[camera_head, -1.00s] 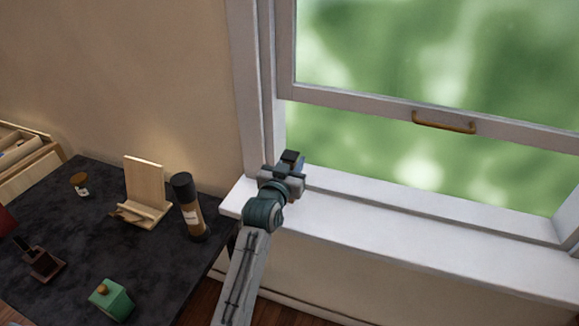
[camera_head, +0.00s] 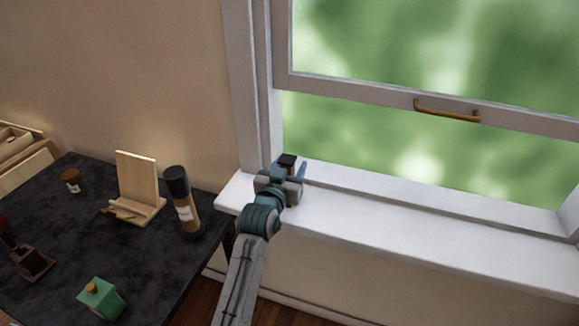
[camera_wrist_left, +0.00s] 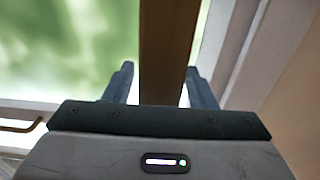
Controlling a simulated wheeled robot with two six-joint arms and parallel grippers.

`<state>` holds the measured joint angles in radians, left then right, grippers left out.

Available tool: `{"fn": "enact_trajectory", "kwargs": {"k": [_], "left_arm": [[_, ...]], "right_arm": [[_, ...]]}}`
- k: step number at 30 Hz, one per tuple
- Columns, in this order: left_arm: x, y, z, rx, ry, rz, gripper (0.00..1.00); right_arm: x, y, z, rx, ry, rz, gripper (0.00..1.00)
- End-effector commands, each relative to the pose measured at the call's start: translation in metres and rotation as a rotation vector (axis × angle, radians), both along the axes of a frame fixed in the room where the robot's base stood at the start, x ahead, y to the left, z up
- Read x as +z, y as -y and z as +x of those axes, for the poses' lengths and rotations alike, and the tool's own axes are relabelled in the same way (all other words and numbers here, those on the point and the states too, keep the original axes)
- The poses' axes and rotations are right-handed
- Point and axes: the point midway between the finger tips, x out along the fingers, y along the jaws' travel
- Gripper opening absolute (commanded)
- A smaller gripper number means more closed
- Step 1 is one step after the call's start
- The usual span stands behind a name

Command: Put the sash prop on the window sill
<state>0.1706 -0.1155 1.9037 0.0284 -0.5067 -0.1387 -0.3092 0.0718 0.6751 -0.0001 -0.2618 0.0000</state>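The sash prop looks like a brown wooden bar (camera_wrist_left: 168,45) between the two fingers of my left gripper (camera_wrist_left: 160,88) in the left wrist view. A narrow gap shows between the bar and the left finger; the right finger is very close to it. In the head view my left gripper (camera_head: 290,172) is over the left end of the white window sill (camera_head: 400,228), and the prop's dark end (camera_head: 287,160) shows among the fingers. The fingers look spread around it. The prop's foot is hidden, so its contact with the sill cannot be seen. My right gripper is out of view.
The raised lower sash (camera_head: 400,98) with a brass handle (camera_head: 446,110) is above the sill. The sill to the right is clear.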

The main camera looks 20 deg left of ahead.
Motion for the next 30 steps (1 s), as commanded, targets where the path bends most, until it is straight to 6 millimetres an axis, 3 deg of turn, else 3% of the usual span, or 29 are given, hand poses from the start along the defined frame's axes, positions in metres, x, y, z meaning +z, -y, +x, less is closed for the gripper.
{"fn": "enact_trajectory", "kwargs": {"k": [9, 11, 24, 30], "left_arm": [[0.006, 0.000, 0.000, 0.000, 0.003, 0.000, 0.51], [0.003, 0.000, -0.008, 0.000, 0.001, -0.001, 0.51], [0.002, -0.003, -0.096, 0.000, 0.000, -0.001, 0.51], [0.003, -0.004, -0.117, 0.000, 0.001, 0.000, 0.51]], "right_arm": [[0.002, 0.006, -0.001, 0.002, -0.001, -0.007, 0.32], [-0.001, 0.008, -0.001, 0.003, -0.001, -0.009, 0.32], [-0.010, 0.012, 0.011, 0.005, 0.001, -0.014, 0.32], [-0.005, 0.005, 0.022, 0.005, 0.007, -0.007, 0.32]]}}
